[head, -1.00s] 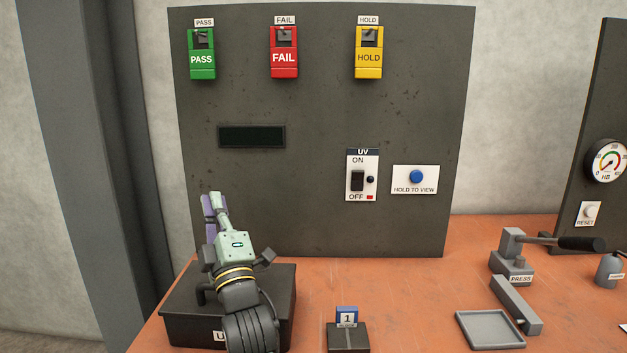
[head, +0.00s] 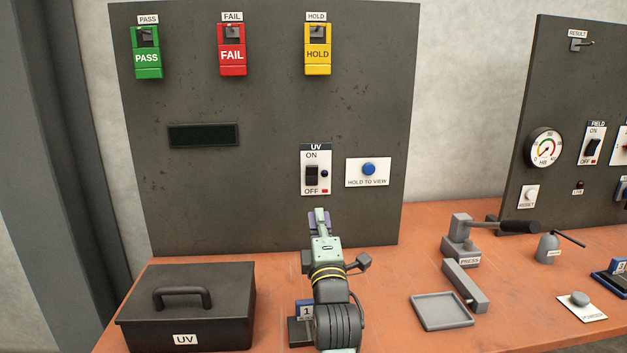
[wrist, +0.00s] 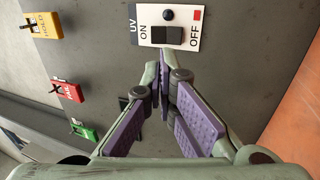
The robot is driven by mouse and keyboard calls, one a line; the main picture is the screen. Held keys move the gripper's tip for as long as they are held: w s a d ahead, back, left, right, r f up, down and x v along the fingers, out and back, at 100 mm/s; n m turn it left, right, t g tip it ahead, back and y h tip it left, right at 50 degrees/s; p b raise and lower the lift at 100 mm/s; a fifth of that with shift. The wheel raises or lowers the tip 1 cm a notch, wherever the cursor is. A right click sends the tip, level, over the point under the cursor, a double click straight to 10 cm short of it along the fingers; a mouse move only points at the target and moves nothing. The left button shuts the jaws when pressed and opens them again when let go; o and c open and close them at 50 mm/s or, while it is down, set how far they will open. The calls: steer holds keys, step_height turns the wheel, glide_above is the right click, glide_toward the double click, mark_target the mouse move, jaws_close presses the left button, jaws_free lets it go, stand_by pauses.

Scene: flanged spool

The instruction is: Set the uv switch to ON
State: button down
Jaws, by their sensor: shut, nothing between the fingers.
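The UV switch (head: 312,175) is a black rocker on a white plate on the dark panel, with ON above it and OFF below it. A red mark sits beside OFF; I cannot tell for sure which way the rocker is tipped. In the wrist view the UV switch (wrist: 167,35) shows sideways, ON to the left and OFF to the right. My gripper (head: 319,214) is just below the plate in the head view. In the wrist view my gripper (wrist: 163,72) has its purple-padded fingers closed and empty, pointing at the switch with their tips near the plate's edge.
A blue HOLD TO VIEW button (head: 369,169) is right of the switch. A dark UV box (head: 225,300) stands at left on the orange bench. A small block stand (head: 302,325) is partly behind my arm. A press (head: 462,240) and grey tray (head: 441,312) are at right.

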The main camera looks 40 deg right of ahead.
mark_target(312, 171)
steer(key=p+x, duration=0.5)
steer(key=x, duration=0.8)
steer(key=shift+a+r, duration=0.1)
steer(key=shift+w+d, duration=0.25)
steer(key=shift+w, duration=0.1)
steer(key=shift+w, duration=0.1)
steer(key=shift+w+d+r+b, duration=0.1)
steer(key=shift+w+r+b, duration=0.1)
steer(key=shift+b, duration=0.2)
steer(key=shift+s, duration=0.1)
